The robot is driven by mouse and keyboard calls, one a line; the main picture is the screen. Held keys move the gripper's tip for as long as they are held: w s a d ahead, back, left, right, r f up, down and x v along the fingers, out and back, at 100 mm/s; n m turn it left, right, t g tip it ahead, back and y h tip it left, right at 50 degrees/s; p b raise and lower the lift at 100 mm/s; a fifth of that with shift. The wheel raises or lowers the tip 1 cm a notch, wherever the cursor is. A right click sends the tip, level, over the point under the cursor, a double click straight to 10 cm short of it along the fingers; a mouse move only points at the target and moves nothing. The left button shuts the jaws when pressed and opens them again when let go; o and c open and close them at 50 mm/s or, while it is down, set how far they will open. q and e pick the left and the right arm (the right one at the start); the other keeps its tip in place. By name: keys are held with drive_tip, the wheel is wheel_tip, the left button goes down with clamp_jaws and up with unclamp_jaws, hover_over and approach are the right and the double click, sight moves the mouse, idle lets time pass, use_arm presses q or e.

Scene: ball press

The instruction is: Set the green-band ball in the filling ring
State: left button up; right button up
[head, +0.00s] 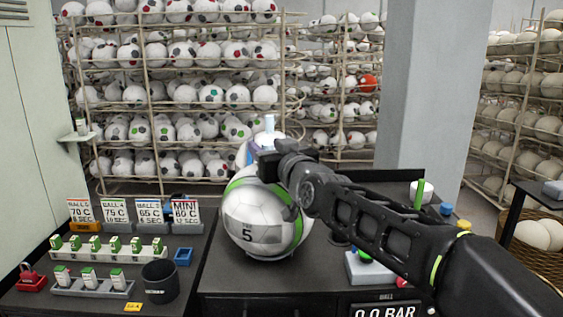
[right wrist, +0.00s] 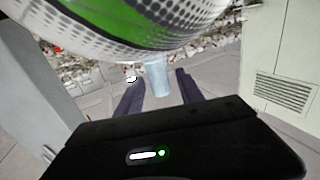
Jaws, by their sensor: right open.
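The green-band ball (head: 262,228), white with a grey dotted panel, a green band and "SIZE 5" print, stands on the dark bench in the middle of the head view. It also fills the top of the right wrist view (right wrist: 140,22). My left gripper is out of view.
A grey button box (head: 368,268) and a pressure display (head: 386,311) are at right, under my arm. Ball racks stand behind.

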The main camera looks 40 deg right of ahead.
drive_tip(key=b+v, duration=0.1)
drive_tip(key=v, duration=0.8)
drive_tip(key=shift+b, duration=0.35)
drive_tip(key=shift+w, duration=0.1)
